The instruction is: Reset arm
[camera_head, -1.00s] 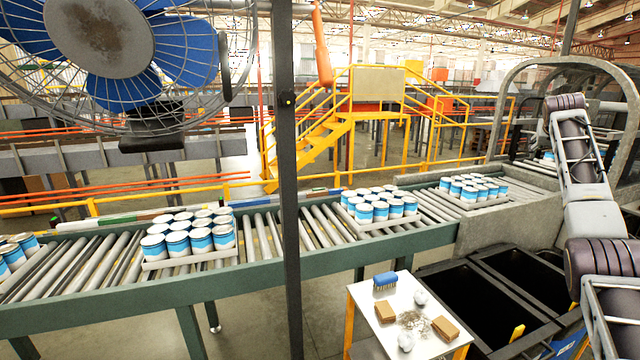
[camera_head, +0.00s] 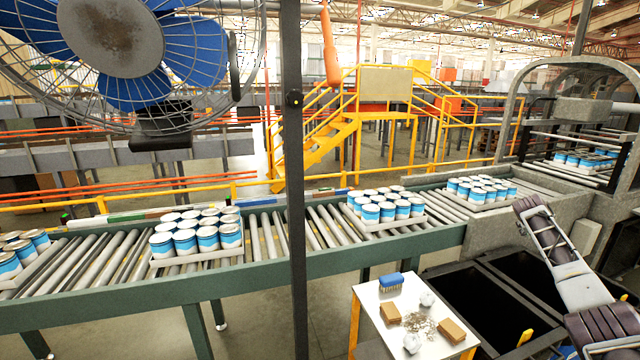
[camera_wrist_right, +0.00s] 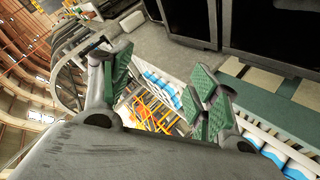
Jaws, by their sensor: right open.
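My right arm (camera_head: 555,250) comes in at the lower right of the head view, above the dark bins. I cannot make out its fingers there. In the right wrist view my right gripper (camera_wrist_right: 162,88) is open. Its two green-padded fingers stand apart with nothing between them. Behind them show the conveyor side and blue-and-white cans, apart from the fingers. My left gripper is not in view.
A roller conveyor (camera_head: 275,269) carries trays of blue-and-white cans (camera_head: 197,233) into a grey arched machine (camera_head: 582,105). A dark post (camera_head: 294,180) and a fan (camera_head: 125,45) are nearer.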

